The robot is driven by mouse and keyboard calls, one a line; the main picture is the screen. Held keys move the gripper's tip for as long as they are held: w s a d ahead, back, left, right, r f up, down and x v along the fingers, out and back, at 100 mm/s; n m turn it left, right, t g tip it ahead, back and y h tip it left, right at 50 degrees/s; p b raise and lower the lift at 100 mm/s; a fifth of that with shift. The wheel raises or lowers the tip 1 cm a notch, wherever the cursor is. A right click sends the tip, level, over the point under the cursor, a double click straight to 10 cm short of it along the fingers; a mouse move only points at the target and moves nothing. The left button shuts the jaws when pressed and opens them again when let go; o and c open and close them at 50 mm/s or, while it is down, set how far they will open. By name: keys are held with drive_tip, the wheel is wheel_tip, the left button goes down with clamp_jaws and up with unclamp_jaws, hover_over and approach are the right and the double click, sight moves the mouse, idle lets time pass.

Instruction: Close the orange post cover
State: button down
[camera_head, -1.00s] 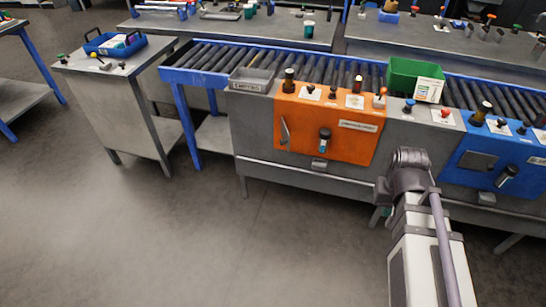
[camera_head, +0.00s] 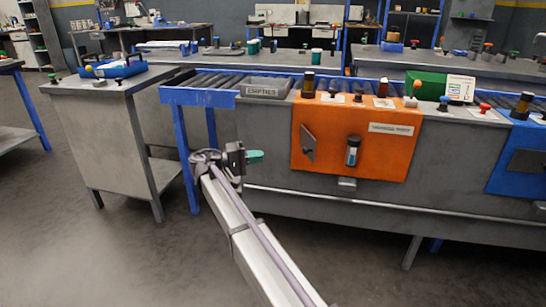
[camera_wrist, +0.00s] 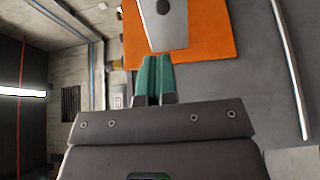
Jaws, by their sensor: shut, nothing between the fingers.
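The orange post (camera_head: 385,145) is on the front of the grey conveyor bench. Its grey cover (camera_head: 308,143) stands out at an angle from the left part of the orange face, so it looks open. In the wrist view the cover (camera_wrist: 172,28) is a grey plate with a dark round knob, in front of the orange face (camera_wrist: 215,35). My gripper (camera_head: 258,156) is left of the cover in the head view, its green fingers pointing right. In the wrist view the shut fingertips (camera_wrist: 157,62) are at the cover's near edge; I cannot tell whether they touch.
A dark and blue cylinder (camera_head: 353,151) is mounted on the orange face, right of the cover. A grey bin marked empties (camera_head: 265,88) sits above, left of several buttons. A blue post (camera_head: 520,155) is at the right. The floor in front is clear.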

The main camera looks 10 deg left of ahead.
sight(304, 150)
drive_tip(key=x, duration=1.3)
drive_tip(key=shift+d+f, duration=0.1)
drive_tip(key=shift+d, duration=0.05)
drive_tip(key=shift+s+d+t, duration=0.1)
drive_tip(key=shift+t, duration=0.2)
